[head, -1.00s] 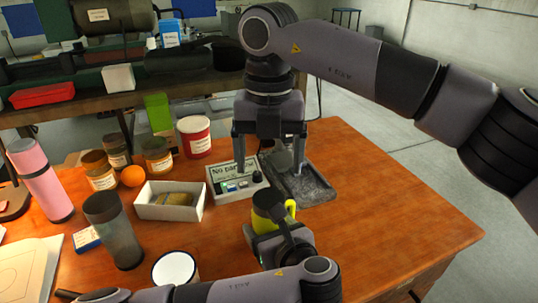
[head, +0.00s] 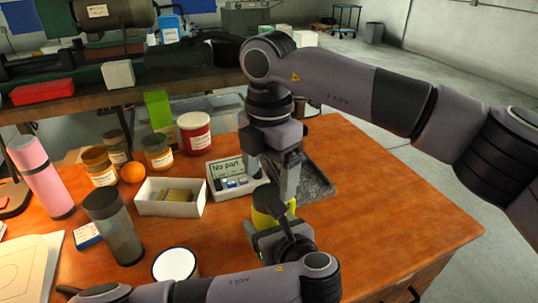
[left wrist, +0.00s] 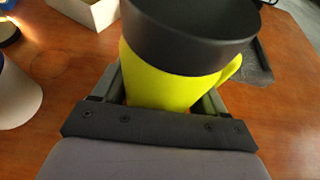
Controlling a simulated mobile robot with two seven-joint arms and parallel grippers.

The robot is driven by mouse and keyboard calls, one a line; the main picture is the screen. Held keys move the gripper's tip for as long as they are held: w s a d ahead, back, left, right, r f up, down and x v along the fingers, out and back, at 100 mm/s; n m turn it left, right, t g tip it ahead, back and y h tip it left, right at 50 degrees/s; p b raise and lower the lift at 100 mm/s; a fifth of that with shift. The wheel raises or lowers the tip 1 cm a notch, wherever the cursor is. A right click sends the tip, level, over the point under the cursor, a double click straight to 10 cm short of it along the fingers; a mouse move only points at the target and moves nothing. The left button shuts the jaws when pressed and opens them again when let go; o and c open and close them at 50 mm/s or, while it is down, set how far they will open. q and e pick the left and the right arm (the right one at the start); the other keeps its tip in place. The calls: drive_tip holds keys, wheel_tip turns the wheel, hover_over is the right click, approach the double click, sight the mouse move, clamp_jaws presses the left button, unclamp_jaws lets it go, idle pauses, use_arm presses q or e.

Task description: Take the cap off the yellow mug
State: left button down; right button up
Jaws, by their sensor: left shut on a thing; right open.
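The yellow mug (left wrist: 165,80) stands upright, with its handle to the right in the left wrist view. A wide dark grey cap (left wrist: 190,35) sits on its top. In the head view, the mug (head: 262,218) is partly hidden by my arms. My left gripper (left wrist: 160,100) is shut on the mug, one finger on each side of its body. My right gripper (head: 271,182) is open and points down just above the mug.
A white box (head: 170,209) stands to the left, with a grey tumbler (head: 118,235) and a white cup (head: 176,266) nearer. The table's right side (head: 400,215) is clear.

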sight(269, 194)
drive_tip(key=shift+f, duration=2)
